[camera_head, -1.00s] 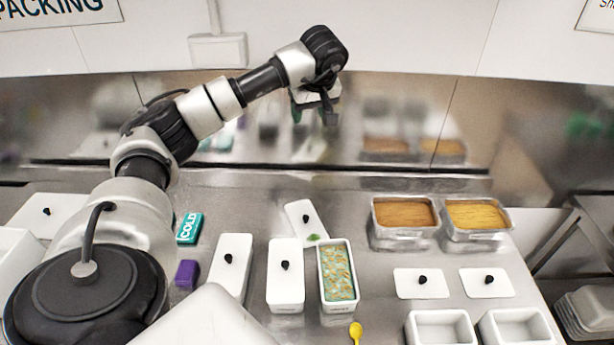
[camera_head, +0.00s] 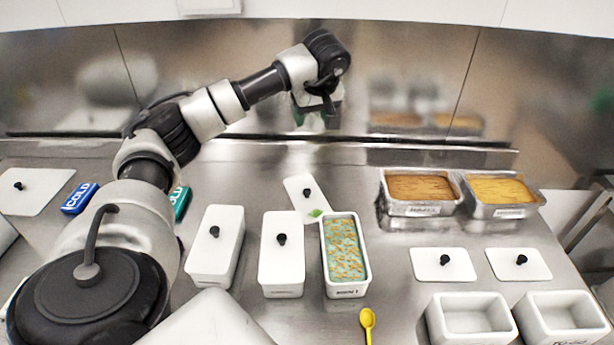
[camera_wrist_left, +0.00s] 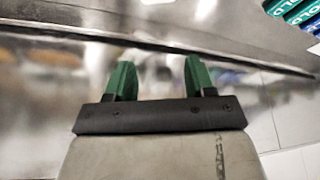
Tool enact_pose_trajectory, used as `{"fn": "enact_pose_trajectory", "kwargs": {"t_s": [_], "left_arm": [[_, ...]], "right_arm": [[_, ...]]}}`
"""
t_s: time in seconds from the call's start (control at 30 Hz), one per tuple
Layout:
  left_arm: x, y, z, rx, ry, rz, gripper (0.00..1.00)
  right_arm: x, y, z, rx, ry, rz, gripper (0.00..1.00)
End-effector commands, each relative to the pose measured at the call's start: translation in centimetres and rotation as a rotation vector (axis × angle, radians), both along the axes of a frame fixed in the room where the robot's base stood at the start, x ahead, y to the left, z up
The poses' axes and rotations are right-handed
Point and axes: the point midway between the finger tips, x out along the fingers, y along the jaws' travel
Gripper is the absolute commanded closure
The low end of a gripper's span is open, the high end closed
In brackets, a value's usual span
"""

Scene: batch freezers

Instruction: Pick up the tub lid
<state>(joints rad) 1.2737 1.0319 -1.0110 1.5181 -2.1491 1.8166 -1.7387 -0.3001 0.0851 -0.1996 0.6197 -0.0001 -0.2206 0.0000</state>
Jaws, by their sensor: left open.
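A white tub lid (camera_head: 303,199) with a black knob lies on the steel counter, just behind an open tub (camera_head: 345,256) of pale green ice cream with orange bits. A green leaf (camera_head: 316,213) shows at the lid's near edge. Two similar lids lie flat at the right, a left one (camera_head: 442,264) and a right one (camera_head: 519,263); another lid (camera_head: 36,191) is at the far left. My left gripper (camera_head: 318,112) is raised near the back wall, beyond the lids and touching none. In the left wrist view its green fingers (camera_wrist_left: 160,78) are apart and empty. My right gripper is not seen.
Two lidded white tubs, one (camera_head: 215,248) and another (camera_head: 281,256), stand left of the open tub. Two filled metal pans (camera_head: 420,208) stand back right; empty white tubs (camera_head: 470,318) are front right. A yellow spoon (camera_head: 368,322) and a blue COLD pack (camera_head: 79,198) lie on the counter.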

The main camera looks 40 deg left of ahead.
Motion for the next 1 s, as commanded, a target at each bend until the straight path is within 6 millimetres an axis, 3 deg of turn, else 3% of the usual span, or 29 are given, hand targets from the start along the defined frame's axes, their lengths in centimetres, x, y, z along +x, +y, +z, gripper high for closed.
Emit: {"fn": "enact_pose_trajectory", "kwargs": {"t_s": [0.03,0.3,0.5,0.7,1.0], "left_arm": [[0.0,0.0,-3.1,0.000,0.000,0.000,0.46],[0.0,0.0,-10.8,0.000,0.000,0.000,0.46],[0.0,0.0,-15.2,0.000,-0.001,0.000,0.46],[0.0,0.0,-16.8,0.000,-0.001,0.000,0.46],[0.7,1.3,-20.4,0.000,0.004,0.002,0.46]], "right_arm": [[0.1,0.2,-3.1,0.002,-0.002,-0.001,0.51],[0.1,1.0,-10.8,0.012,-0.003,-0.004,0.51],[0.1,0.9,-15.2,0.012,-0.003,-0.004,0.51],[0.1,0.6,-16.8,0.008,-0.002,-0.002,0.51],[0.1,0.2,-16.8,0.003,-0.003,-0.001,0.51]]}}
